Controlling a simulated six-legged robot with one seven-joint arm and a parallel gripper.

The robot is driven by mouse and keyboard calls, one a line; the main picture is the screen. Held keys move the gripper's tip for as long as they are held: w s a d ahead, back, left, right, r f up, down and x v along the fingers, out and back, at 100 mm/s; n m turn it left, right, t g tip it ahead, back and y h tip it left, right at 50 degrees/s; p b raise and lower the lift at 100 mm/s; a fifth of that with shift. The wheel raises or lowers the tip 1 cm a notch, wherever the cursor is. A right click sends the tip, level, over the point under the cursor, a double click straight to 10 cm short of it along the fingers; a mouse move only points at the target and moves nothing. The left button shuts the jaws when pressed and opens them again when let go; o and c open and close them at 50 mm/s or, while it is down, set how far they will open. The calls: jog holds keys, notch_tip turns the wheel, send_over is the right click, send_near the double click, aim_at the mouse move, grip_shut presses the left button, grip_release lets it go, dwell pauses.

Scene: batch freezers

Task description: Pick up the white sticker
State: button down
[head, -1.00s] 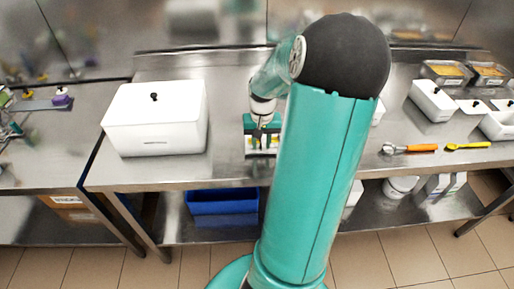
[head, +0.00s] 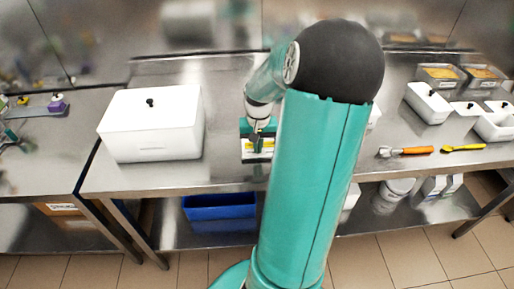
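My gripper (head: 254,146) points down over a small green holder (head: 245,128) on the steel table, close to the front edge. The holder has pale and yellow parts at its front. The white sticker cannot be made out for certain; a small whitish patch shows at the holder's front, beside my fingers. The fingers are dark and small here. I cannot tell whether they are open or shut, or whether they touch anything. My own arm hides the table right of the holder.
A large white lidded box (head: 152,125) stands left of the holder. To the right lie an orange-handled tool (head: 408,151) and a yellow tool (head: 462,148), with white containers (head: 428,103) behind. A blue bin (head: 220,207) is on the lower shelf.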

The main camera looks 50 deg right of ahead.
notch_tip(320, 180, up, 2)
jog(key=shift+r, duration=0.2)
jog(key=w+a+r, duration=0.1)
jog(key=a+r, duration=0.9)
jog(key=a, duration=0.4)
jog(key=shift+w+r, duration=0.2)
jog(key=shift+r, duration=0.15)
jog(key=shift+r, duration=1.25)
jog(key=shift+r, duration=0.35)
jog(key=shift+r, duration=0.65)
jog(key=shift+r, duration=0.3)
